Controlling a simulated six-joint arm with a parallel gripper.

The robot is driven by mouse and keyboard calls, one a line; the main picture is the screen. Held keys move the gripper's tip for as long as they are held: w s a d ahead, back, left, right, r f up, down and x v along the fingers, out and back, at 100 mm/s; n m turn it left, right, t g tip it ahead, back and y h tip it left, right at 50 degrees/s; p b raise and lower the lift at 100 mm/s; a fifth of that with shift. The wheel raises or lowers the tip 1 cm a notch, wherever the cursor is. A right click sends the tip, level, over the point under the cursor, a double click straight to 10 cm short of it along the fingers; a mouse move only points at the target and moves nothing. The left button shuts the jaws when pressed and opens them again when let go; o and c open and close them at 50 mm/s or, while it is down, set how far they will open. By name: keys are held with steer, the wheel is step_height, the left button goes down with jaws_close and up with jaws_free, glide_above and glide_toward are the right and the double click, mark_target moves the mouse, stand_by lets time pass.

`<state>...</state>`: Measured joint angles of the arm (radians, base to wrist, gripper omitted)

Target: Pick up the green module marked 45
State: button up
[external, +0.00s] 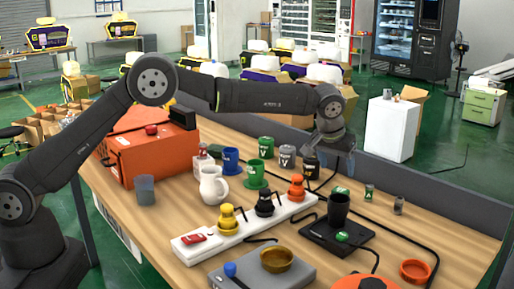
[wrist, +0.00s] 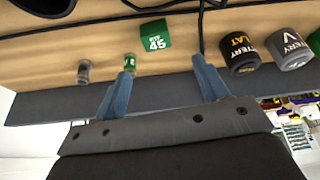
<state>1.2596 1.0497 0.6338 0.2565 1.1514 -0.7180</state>
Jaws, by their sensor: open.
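The green module marked 45 (wrist: 155,36) lies on the wooden table in the wrist view, its white number facing the camera. In the external view the green module (external: 341,190) appears as a small green block just behind the black mug, partly hidden by it. My gripper (wrist: 163,68) is open and empty, its two blue fingers apart. In the wrist view the module sits beyond the fingertips, in line with the gap between them and apart from both. In the external view my gripper (external: 337,160) hangs at the table's back edge, near the module.
A small green cylinder (wrist: 130,62) stands close to the left finger, with a grey one (wrist: 84,72) further left. A dark cup (wrist: 241,53) and grey cup (wrist: 288,48) lie right of the right finger. A black mug (external: 338,210) stands on a black scale. A dark cable runs nearby.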

glide_above(340, 191)
steer(key=a, duration=0.1)
steer(key=f, duration=0.4)
steer(key=shift+s+f, duration=0.2)
steer(key=shift+s, duration=0.05)
steer(key=shift+s+x, duration=0.2)
steer(key=shift+x, duration=1.15)
steer(key=shift+s+x, duration=0.25)
steer(key=shift+x, duration=1.1)
steer(key=shift+a+f, duration=0.1)
steer(key=c, duration=1.1)
